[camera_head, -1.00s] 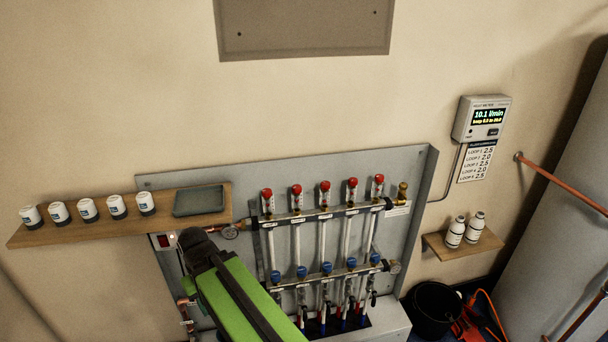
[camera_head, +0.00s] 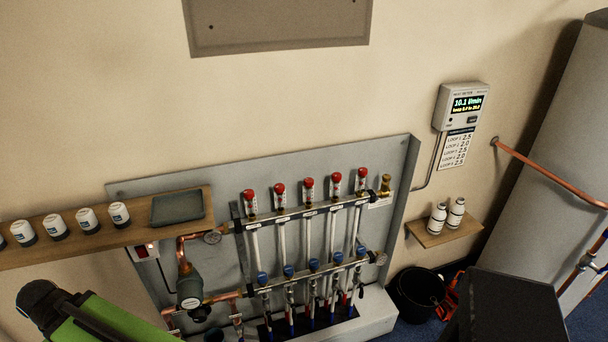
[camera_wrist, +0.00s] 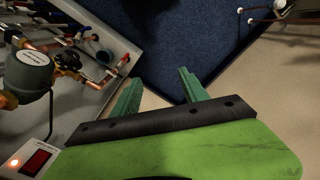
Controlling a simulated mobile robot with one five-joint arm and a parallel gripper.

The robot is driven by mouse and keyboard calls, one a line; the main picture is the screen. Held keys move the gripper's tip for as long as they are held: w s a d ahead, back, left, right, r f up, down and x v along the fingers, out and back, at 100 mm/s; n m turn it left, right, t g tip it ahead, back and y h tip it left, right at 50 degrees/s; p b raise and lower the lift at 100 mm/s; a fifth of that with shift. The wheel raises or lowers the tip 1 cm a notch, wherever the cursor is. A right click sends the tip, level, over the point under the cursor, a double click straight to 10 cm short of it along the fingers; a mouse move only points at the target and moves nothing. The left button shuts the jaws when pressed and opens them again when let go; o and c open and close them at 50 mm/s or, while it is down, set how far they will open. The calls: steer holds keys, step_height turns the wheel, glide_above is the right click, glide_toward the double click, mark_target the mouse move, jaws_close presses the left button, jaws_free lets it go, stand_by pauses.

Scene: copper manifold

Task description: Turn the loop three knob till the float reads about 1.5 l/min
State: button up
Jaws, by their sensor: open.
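The copper manifold's upper bar (camera_head: 300,212) carries a row of several red-topped flow gauges. The middle gauge has a red knob (camera_head: 308,183), probably loop three; its label and float are too small to read. The wall meter (camera_head: 463,106) shows what looks like 10.1 l/min. My gripper (camera_wrist: 158,80) is open and empty in the wrist view, with its green fingers apart over the floor. The manifold's pipework shows at that view's upper left, apart from the fingers. The fingertips do not show in the head view.
A wooden shelf (camera_head: 130,232) with white tubs and a grey tray (camera_head: 177,208) juts out left of the manifold. A small shelf (camera_head: 442,234) with two white bottles is at right. A black bucket (camera_head: 418,293) stands on the floor below it.

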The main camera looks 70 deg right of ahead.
step_height(320, 180, up, 22)
steer(key=w+d+p, duration=0.1)
steer(key=w+p, duration=0.1)
steer(key=p, duration=1.8)
steer(key=w+d+r+m+p, duration=0.2)
steer(key=d+r+m+p, duration=0.3)
steer(key=d+r+p, duration=0.5)
steer(key=s+d+m+h, duration=0.25)
steer(key=d+m, duration=0.45)
steer(key=d, duration=1.1)
steer(key=r+m+g, duration=0.1)
steer(key=m+g, duration=0.3)
steer(key=m, duration=1.4)
glide_above(309, 180)
steer(key=w+a, duration=0.3)
steer(key=w, duration=0.3)
steer(key=b+x, duration=1.7)
steer(key=shift+w+a+f, duration=0.15)
steer(key=shift+a, duration=0.25)
